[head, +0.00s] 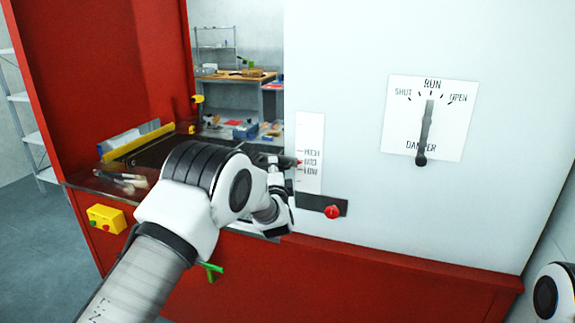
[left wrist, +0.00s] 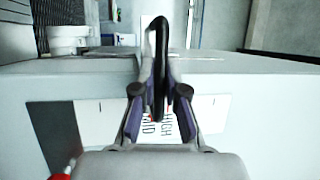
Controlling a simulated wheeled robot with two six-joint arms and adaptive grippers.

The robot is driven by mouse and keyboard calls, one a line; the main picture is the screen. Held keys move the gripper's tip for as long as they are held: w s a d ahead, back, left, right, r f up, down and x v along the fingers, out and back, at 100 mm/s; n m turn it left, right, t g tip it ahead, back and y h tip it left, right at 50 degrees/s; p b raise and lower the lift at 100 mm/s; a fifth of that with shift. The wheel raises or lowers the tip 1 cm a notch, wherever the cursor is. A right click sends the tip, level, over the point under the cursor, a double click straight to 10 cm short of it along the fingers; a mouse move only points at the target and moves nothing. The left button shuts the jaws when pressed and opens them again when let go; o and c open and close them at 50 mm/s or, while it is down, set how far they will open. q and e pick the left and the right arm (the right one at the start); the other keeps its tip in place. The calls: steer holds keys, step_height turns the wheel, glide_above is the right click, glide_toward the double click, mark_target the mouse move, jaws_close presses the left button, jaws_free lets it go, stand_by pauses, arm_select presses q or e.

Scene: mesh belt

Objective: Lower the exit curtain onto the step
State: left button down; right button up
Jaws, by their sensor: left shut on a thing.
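My left gripper (head: 272,160) is at the edge of the white panel, beside the scale plate (head: 310,180) marked HIGH, MID and LOW. A small red pointer tip (head: 299,163) shows at about MID. In the left wrist view my left gripper (left wrist: 160,100) is shut on a black loop-shaped handle (left wrist: 162,40), which stands between its fingers. The scale plate (left wrist: 208,104) lies behind the fingers, partly hidden. I cannot make out the curtain itself or the step; my left arm covers much of the opening's lower part. My right gripper is out of view.
A red knob (head: 332,212) on a dark plate sits below the scale. The damper lever (head: 425,125) points at RUN on its dial. A yellow button box (head: 106,219) is at lower left, and a green handle (head: 210,270) is below my arm.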

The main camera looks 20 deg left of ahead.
arm_select(q)
step_height(320, 180, down, 8)
steer(key=b, duration=0.3)
steer(key=shift+s+r, duration=0.2)
steer(key=shift+r, duration=0.05)
steer(key=c, duration=1.8)
jaws_free()
steer(key=shift+s+r, duration=0.15)
steer(key=shift+r, duration=0.3)
steer(key=shift+o, duration=0.4)
steer(key=shift+f, duration=0.1)
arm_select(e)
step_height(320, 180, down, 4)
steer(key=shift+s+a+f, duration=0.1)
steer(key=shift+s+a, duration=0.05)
arm_select(q)
steer(key=o, duration=0.5)
steer(key=shift+w+f, duration=0.1)
steer(key=shift+w, duration=0.1)
